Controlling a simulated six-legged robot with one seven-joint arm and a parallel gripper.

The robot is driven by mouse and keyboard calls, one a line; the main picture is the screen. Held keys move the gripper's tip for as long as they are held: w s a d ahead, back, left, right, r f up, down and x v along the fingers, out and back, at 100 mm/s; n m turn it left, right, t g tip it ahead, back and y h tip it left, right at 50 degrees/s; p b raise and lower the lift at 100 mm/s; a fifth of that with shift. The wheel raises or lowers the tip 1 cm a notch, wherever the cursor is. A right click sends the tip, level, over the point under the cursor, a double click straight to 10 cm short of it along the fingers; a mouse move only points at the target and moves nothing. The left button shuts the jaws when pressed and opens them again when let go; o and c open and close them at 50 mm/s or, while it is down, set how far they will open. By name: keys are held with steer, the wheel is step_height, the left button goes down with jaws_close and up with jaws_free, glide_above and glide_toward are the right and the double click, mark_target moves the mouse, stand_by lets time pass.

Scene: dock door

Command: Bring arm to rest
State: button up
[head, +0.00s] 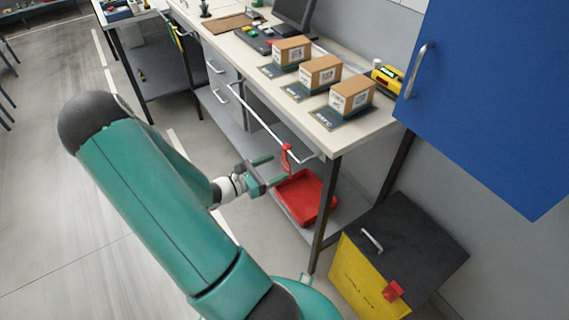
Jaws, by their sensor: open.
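My gripper (272,172) shows in the head view near the middle, in front of the workbench (335,143). Its jaws are open, with nothing seen between them. In the picture it lies just left of a red tag (286,157) hanging on the bench's front rail and above a red tray on the lower shelf. I cannot tell the exact gap to the rail. My teal arm reaches up from the bottom of the view and bends at a dark joint at the left.
Several things stand on the bench, among them cardboard boxes (352,95) on dark mats. The red tray (306,197) sits on the shelf. A blue door (490,90) with a handle is at upper right. A yellow bin (362,278) with a black lid stands below. Floor is clear at left.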

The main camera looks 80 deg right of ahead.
steer(key=v, duration=0.8)
steer(key=shift+w+a, duration=0.15)
steer(key=shift+w, duration=0.05)
steer(key=w+a+r+m+t+y, duration=0.3)
steer(key=a+r, duration=0.5)
steer(key=a, duration=0.4)
steer(key=w+a+r+m+t+y, duration=0.3)
steer(key=a+r+t+y, duration=0.2)
steer(key=a+r+t, duration=0.3)
steer(key=w+a+r+m+t+y, duration=0.3)
steer(key=a+r, duration=0.6)
steer(key=a, duration=0.7)
steer(key=t+y, duration=0.1)
steer(key=t, duration=0.1)
steer(key=shift+w+a+m+t+y, duration=0.3)
steer(key=shift+a+t+y, duration=0.1)
